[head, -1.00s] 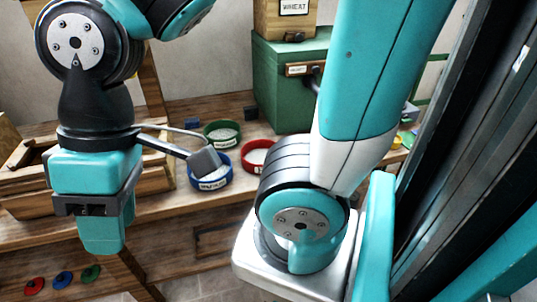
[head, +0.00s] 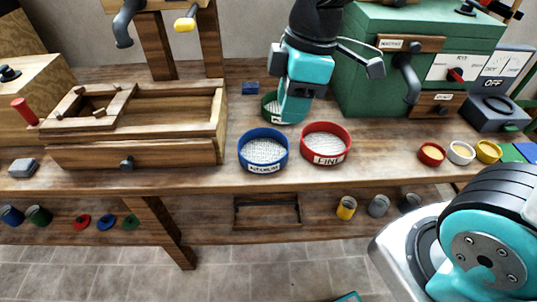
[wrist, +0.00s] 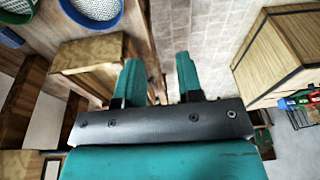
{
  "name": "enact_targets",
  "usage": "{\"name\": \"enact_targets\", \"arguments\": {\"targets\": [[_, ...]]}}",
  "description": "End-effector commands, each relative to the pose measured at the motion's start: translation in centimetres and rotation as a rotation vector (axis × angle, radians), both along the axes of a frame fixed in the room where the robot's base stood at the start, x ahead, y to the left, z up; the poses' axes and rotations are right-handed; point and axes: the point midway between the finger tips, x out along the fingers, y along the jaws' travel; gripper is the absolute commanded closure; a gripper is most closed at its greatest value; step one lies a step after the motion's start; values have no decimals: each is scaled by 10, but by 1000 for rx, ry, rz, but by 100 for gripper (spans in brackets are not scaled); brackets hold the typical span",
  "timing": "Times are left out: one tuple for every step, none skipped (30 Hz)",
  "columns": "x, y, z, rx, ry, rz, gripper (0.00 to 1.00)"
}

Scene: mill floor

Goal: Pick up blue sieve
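The blue sieve (head: 263,150) is a round blue-rimmed ring with pale mesh and a white label. It sits on the wooden bench, left of the red sieve (head: 326,143). The green sieve (head: 269,103) is behind it, partly hidden by my gripper (head: 294,118). In the head view my gripper appears over the green sieve, behind and right of the blue one. In the wrist view the two fingers (wrist: 160,75) are apart with nothing between them. Part of the blue sieve (wrist: 92,22) shows at the top left there, away from the fingers.
A wooden box frame (head: 180,155) stands left on the bench. A green cabinet (head: 370,75) with a dark handle is behind right. Small red, white and yellow bowls (head: 461,152) sit to the right. A shelf below the bench holds small cups and discs.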

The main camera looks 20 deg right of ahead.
Motion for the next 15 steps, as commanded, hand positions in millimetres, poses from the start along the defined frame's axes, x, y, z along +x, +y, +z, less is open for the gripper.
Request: {"name": "enact_targets", "arguments": {"targets": [[19, -5, -18, -33, -13, 106, 66], [30, -9, -25, -53, -23, 177, 66], [43, -13, -35, -78, -34, 268, 66], [52, -17, -41, -95, -41, 334, 66], [60, -20, -48, -111, -45, 394, 66], [69, -24, -56, -129, -49, 468, 66], [76, -27, -61, -143, -51, 518, 66], [81, -30, -65, -153, -52, 563, 66], [87, -33, -71, -166, -53, 615, 66], [91, -34, -74, -172, -53, 648, 66], [94, -36, -77, -178, -53, 675, 66], [97, -38, -80, -185, -53, 704, 66], [99, -39, -82, -188, -51, 721, 66], [100, -39, -85, -189, -50, 733, 66], [101, -40, -90, -192, -50, 744, 66]]}}
